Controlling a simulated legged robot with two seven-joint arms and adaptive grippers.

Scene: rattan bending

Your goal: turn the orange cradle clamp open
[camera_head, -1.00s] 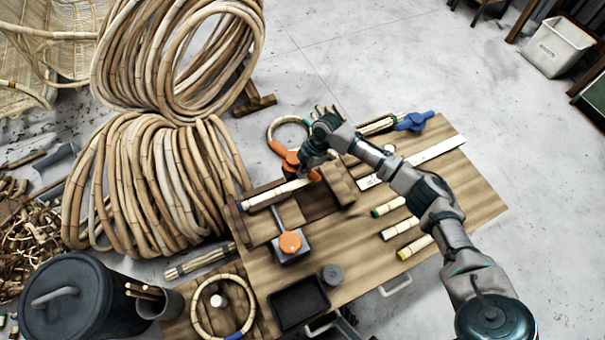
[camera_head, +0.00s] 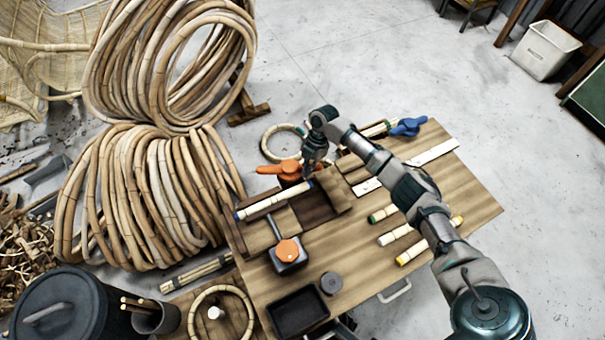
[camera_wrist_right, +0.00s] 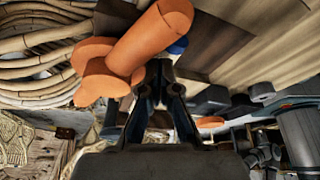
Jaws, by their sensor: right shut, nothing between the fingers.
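The orange cradle clamp (camera_head: 288,168) sits at the far edge of the workbench, beside the wooden cradle block. Its handle points left in the head view. A pale rattan pole with blue ends (camera_head: 268,203) lies in the cradle just in front of it. My right gripper (camera_head: 309,173) is shut and empty, pointing down just right of the clamp. In the right wrist view, the orange clamp (camera_wrist_right: 140,45) looms large at upper left, close to my shut fingertips (camera_wrist_right: 162,75). Whether they touch it I cannot tell. My left gripper is not in view.
A blue clamp (camera_head: 409,127) stands at the bench's far right. An orange-topped block (camera_head: 288,251), a black tray (camera_head: 297,311) and a dark round pot (camera_head: 331,283) sit near the front. Several short rattan pieces lie under my arm. Large rattan coils (camera_head: 150,195) stand left.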

